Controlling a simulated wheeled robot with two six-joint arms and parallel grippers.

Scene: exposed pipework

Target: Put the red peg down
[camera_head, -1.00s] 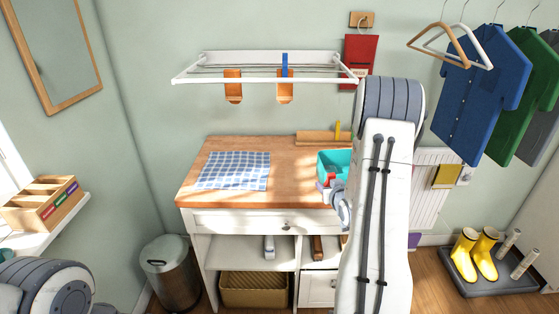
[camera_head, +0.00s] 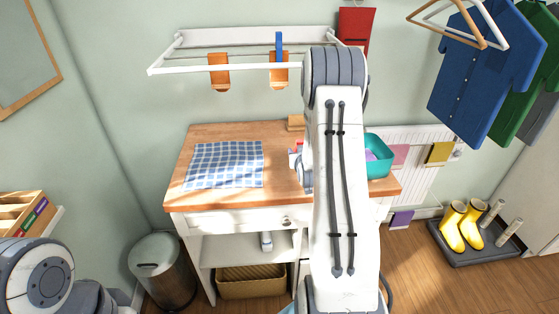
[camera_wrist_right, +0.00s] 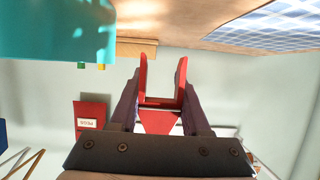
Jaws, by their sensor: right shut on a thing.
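The red peg (camera_wrist_right: 160,121) is shut between the fingers of my right gripper (camera_wrist_right: 161,98) in the right wrist view. Its two prongs point away from the wrist. In the head view my right arm hides most of the gripper; a small red and blue patch (camera_head: 296,150) shows beside the arm, above the wooden worktop (camera_head: 230,132). I cannot tell whether the peg touches the worktop. My left gripper is out of view; only part of my left arm shows at lower left.
A teal basket (camera_head: 379,160) stands on the worktop right of my arm; it also shows in the wrist view (camera_wrist_right: 60,35). A checked cloth (camera_head: 225,165) lies on the left. A white rack (camera_head: 235,68) above carries orange pegs (camera_head: 219,72) and a blue peg (camera_head: 279,44).

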